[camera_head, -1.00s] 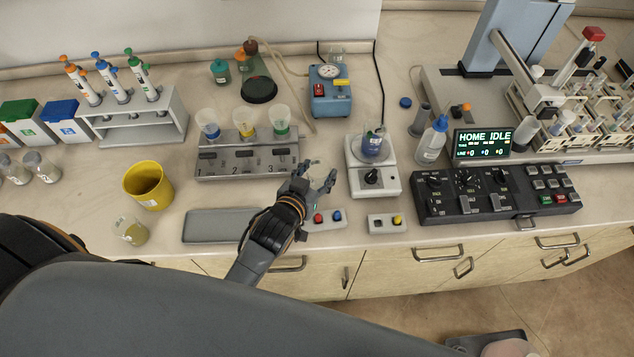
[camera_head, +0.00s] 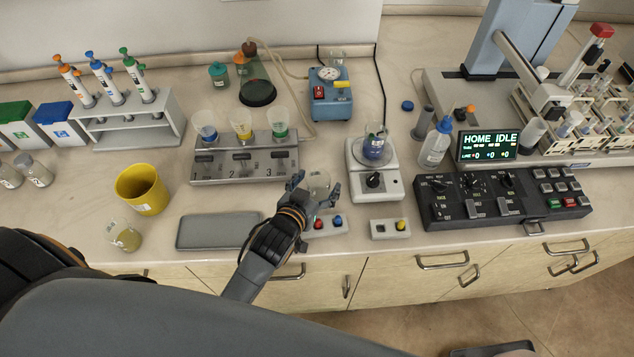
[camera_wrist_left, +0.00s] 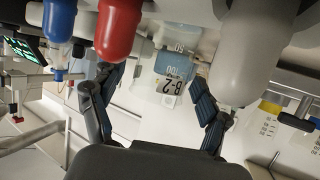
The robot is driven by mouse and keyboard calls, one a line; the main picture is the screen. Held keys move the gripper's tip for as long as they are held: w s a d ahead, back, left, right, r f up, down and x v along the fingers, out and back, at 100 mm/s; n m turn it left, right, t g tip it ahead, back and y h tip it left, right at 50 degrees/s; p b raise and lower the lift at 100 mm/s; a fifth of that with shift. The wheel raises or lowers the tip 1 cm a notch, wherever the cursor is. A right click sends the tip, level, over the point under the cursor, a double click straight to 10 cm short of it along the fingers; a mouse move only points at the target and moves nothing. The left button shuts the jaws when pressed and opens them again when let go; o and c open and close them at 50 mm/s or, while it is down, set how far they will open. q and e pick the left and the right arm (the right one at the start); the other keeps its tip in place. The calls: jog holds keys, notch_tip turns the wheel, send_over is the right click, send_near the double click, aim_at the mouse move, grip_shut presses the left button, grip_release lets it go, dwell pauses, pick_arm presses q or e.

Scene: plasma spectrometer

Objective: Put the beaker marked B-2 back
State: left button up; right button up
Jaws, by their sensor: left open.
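The clear beaker (camera_head: 319,181) stands on the bench behind the small box with the red and blue buttons. In the left wrist view the beaker (camera_wrist_left: 174,72) shows its B-2 label, upside down, and bluish marks. My left gripper (camera_head: 318,194) is open around it, reaching in from the front. In the left wrist view the fingers of my left gripper (camera_wrist_left: 150,108) lie either side of the beaker, with gaps visible. I cannot tell whether either finger touches it. My right gripper is not in view.
A stirrer plate (camera_head: 375,187) holding a beaker of blue liquid (camera_head: 374,147) stands close to the right. The three-funnel rack (camera_head: 245,164) is behind left. A grey tray (camera_head: 217,232) lies left, near the yellow cup (camera_head: 142,190) and another beaker (camera_head: 124,236). The button box (camera_head: 326,226) is in front.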

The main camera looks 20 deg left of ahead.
pick_arm(q)
jog(key=shift+r, duration=0.3)
jog(key=b+v, duration=0.1)
jog(key=v, duration=0.9)
jog(key=shift+s+b, duration=0.4)
jog(key=shift+s+r, duration=0.3)
jog(key=shift+s, duration=0.25)
jog(key=shift+a, duration=0.1)
